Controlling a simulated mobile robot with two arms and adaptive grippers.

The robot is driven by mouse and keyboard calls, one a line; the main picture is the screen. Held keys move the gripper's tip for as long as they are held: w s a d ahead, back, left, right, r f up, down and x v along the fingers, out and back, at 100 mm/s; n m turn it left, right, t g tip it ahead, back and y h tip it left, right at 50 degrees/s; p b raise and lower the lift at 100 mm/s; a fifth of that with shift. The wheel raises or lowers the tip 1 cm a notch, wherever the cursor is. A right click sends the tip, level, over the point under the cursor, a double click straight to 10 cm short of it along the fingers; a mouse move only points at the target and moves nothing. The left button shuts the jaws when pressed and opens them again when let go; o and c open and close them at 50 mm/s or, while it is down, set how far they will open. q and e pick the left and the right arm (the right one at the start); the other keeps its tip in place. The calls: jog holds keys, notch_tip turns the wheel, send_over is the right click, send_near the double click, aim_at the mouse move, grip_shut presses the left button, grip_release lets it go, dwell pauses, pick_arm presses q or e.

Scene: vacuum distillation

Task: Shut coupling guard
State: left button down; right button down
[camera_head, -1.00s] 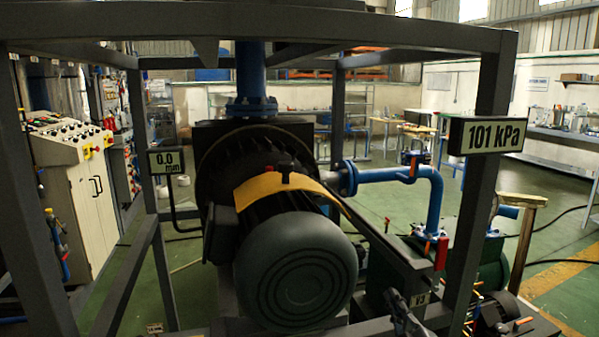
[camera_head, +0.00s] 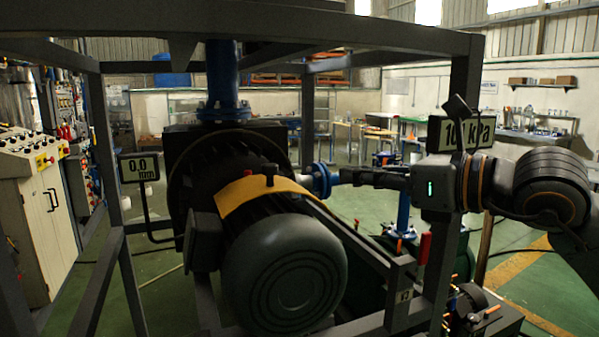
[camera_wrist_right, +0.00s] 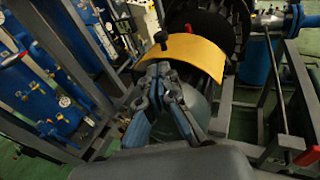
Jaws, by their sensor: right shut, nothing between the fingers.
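The coupling guard is a yellow curved plate (camera_head: 258,192) with a dark knob on top. It arches over the machine between the dark grey motor (camera_head: 285,262) and the black finned housing (camera_head: 203,165). It also shows in the right wrist view (camera_wrist_right: 205,53), just beyond my fingertips. My right gripper (camera_head: 342,177) reaches in from the right at about the guard's height, to its right in the head view. In the wrist view its fingers (camera_wrist_right: 163,69) are together and empty, pointing toward the guard's near edge. I cannot tell whether they touch it. My left gripper is out of view.
Grey frame posts and beams (camera_head: 464,100) surround the machine, with my right arm beside the right post. The pressure display (camera_head: 483,138) is partly hidden by my arm. A blue pipe (camera_head: 222,80) rises behind, and a red-handled part (camera_head: 424,249) stands low right.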

aim_at(276, 170)
jog(key=p+x, duration=0.6)
jog(key=x, duration=0.7)
jog(key=shift+r, duration=0.1)
jog(key=shift+w+a+f, duration=0.2)
jog(key=shift+w+a, duration=0.1)
jog(key=shift+w, duration=0.1)
